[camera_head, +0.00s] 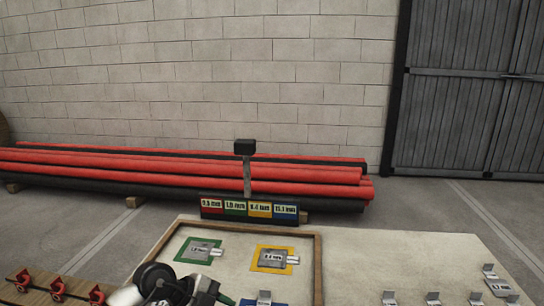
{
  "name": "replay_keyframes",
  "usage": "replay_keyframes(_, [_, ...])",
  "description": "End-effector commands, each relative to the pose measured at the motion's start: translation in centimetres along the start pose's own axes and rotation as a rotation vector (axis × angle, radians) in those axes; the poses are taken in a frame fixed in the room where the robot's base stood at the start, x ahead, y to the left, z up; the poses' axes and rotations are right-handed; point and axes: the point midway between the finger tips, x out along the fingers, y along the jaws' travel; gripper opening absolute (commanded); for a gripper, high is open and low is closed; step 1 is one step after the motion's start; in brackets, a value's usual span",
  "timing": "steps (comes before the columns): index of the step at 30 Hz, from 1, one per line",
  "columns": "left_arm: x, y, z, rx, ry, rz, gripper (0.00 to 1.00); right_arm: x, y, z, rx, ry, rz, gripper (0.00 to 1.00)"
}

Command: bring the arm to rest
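My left arm comes in at the bottom left, with its black and white wrist showing. My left gripper (203,292) is over the left front part of the wooden-framed tray (319,262), cut off by the bottom edge. I cannot see its fingertips clearly or whether it holds anything. My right gripper is out of view. In the tray, a metal plate (199,251) lies on a green-bordered square and another metal plate (271,258) lies on a yellow-bordered square.
A sign with coloured thickness labels (249,209) stands behind the tray. Metal pieces (499,287) stand on the table's right side. Red clamps (57,289) sit on a wooden board at the left. Red and black pipes (200,173) lie by the wall. The table's middle right is clear.

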Motion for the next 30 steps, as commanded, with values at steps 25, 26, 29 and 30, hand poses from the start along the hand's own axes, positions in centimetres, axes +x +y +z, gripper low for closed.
replay_keyframes(25, [-7.2,12.7,1.2,-1.241,-0.288,-1.359,0.35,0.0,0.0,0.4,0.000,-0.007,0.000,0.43])
replay_keyframes(26, [-6.9,14.3,1.4,-1.296,-0.343,-1.317,0.35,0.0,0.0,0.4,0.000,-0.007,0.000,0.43])
replay_keyframes(29, [-5.9,18.8,1.2,-1.441,-0.484,-1.164,0.35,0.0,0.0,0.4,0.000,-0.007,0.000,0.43])
replay_keyframes(30, [-5.5,20.4,0.9,-1.486,-0.528,-1.101,0.35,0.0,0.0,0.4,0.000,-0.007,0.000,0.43])
